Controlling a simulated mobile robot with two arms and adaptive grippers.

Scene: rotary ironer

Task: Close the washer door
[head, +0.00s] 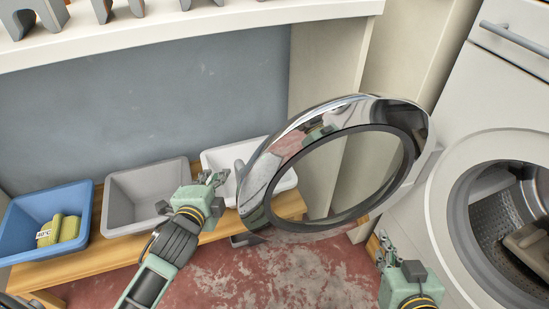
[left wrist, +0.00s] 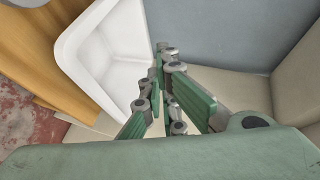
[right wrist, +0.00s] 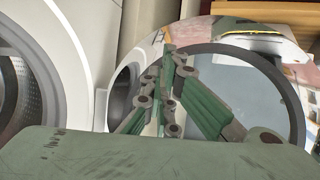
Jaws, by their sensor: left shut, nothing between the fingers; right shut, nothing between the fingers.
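The washer door (head: 268,178) is a round chrome ring with a dark inner rim and glass. It stands wide open, swung out to the left of the washer (head: 445,205). The washer's drum opening (head: 505,225) is uncovered, with a brownish thing inside it. My left gripper (head: 214,179) is shut and empty, just left of the door's outer edge in the head view. My right gripper (head: 381,240) is shut and empty, between the door and the washer's front. The door's dark rim (right wrist: 292,95) fills much of the right wrist view behind the fingers.
A wooden bench (head: 88,250) on the left carries a blue bin (head: 20,225) with a yellow-green item, a grey bin (head: 112,205) and a white bin (head: 215,158). A white shelf (head: 200,33) runs above. Red worn floor (head: 280,280) lies open below the door.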

